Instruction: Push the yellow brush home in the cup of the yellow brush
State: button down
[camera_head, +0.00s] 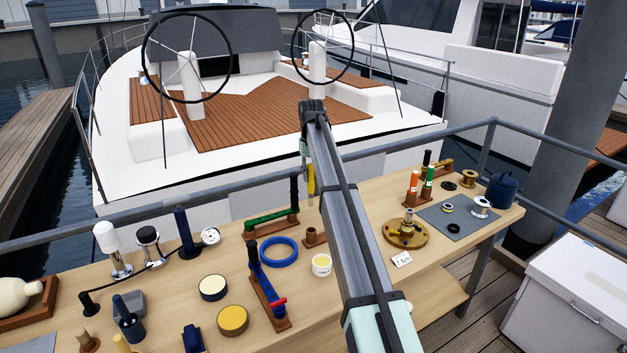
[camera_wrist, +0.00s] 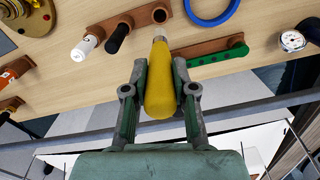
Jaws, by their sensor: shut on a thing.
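The yellow brush (camera_head: 311,182) hangs roughly upright near the middle of the head view. In the wrist view, my gripper (camera_wrist: 160,92) is shut on the yellow brush (camera_wrist: 160,78), with a green-grey finger on each side of its rounded handle. Its metal-coloured end points toward the bench. A brown cup (camera_head: 314,237) stands below the brush in the head view, with a visible gap between them. In the wrist view, the cup (camera_wrist: 160,14) shows as a dark round opening at the end of a brown rack, just beyond the brush's end. My arm hides the rest of the rack in the head view.
A small yellow-topped tub (camera_head: 321,265) is close to my arm.

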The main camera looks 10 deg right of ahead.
aim_at(311, 197)
jog(key=shift+f, duration=0.1)
dwell(0.3)
jog(key=shift+f+b, duration=1)
jog(key=shift+f, duration=3.9)
jog(key=shift+p, duration=0.5)
notch_tip(311, 197, down, 7)
jog(key=b, duration=0.2)
jog(key=shift+r, duration=0.2)
dwell(0.6)
jog(key=c, duration=0.9)
grip_release()
jog(key=shift+o, duration=0.2)
